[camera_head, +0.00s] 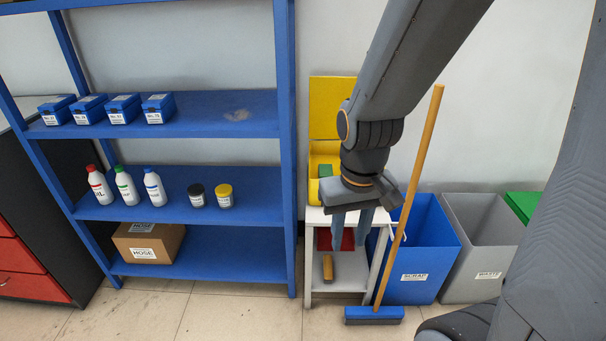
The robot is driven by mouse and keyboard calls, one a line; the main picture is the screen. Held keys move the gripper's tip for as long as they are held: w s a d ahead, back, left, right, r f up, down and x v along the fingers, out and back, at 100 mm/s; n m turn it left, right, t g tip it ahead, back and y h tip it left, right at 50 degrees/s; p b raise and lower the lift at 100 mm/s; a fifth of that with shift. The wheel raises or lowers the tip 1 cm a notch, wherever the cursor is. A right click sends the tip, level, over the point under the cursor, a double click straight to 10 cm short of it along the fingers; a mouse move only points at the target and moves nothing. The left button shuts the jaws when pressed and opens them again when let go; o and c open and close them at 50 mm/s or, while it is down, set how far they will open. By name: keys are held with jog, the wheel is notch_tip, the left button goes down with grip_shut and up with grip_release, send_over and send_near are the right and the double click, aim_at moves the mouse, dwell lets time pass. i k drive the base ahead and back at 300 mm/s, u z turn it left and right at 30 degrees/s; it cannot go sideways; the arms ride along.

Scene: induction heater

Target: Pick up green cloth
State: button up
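A small green patch (325,170), which may be the green cloth, shows inside the open yellow box (326,95) on the white stand. Only part of it is visible, and my arm covers the area to its right. My gripper (351,236) points down in front of the stand, with its two fingers apart and nothing seen between them but the background. In the picture it is below and to the right of the green patch.
The white stand (316,215) holds a red item (325,239) and a wooden-backed brush (328,268) below its top. A broom (408,190) leans close to the right of my gripper. Blue bin (432,245) and grey bin (480,235) stand right; blue shelving (286,150) stands left.

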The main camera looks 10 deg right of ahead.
aim_at(324, 169)
jog(key=u, duration=0.15)
jog(key=i, duration=1.05)
jog(key=z, duration=0.6)
